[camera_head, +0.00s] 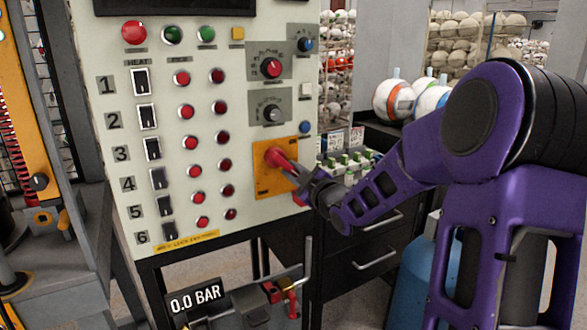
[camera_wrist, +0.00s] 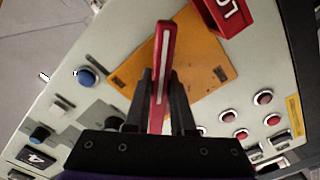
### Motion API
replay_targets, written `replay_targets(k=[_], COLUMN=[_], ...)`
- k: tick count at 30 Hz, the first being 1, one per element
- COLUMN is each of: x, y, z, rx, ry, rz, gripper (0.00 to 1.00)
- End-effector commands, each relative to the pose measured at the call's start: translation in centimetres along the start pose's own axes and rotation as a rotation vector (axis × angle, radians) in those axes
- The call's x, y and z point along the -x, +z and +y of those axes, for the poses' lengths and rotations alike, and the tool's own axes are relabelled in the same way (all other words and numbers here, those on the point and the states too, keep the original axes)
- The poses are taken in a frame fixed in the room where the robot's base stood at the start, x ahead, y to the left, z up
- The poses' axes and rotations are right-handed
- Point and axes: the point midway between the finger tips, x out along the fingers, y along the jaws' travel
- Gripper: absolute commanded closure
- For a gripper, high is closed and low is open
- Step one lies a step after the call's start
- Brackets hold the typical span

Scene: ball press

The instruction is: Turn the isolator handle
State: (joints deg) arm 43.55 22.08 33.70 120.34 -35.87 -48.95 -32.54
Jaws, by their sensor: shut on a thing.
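The isolator handle (camera_head: 274,157) is a red rotary lever on an orange plate (camera_head: 262,182) at the lower right of the control panel. It points down and to the right in the head view. In the wrist view the red handle (camera_wrist: 164,60) with a pale stripe runs between the two dark fingers. My gripper (camera_head: 298,178) comes from the right, and in the wrist view my gripper (camera_wrist: 160,90) is shut on the handle. The handle's lower end is partly hidden by the fingers.
The grey panel (camera_head: 120,60) carries rows of red buttons and black switches left of the plate. A blue button (camera_head: 304,127) sits just above the plate's right corner. A 0.0 BAR display (camera_head: 195,300) and red-handled valve (camera_head: 290,298) are below. Balls (camera_head: 395,98) lie behind my arm.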

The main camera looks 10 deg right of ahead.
Motion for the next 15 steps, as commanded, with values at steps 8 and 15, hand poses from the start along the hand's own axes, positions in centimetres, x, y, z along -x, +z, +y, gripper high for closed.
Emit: replay_targets(k=[8,15], x=[-0.1,-0.1], y=[-0.2,-0.6], z=[-1.0,-1.8], rx=[-0.262,-0.478], ry=[0.0,0.0], rz=[0.005,0.004], gripper=[1.0,1.0])
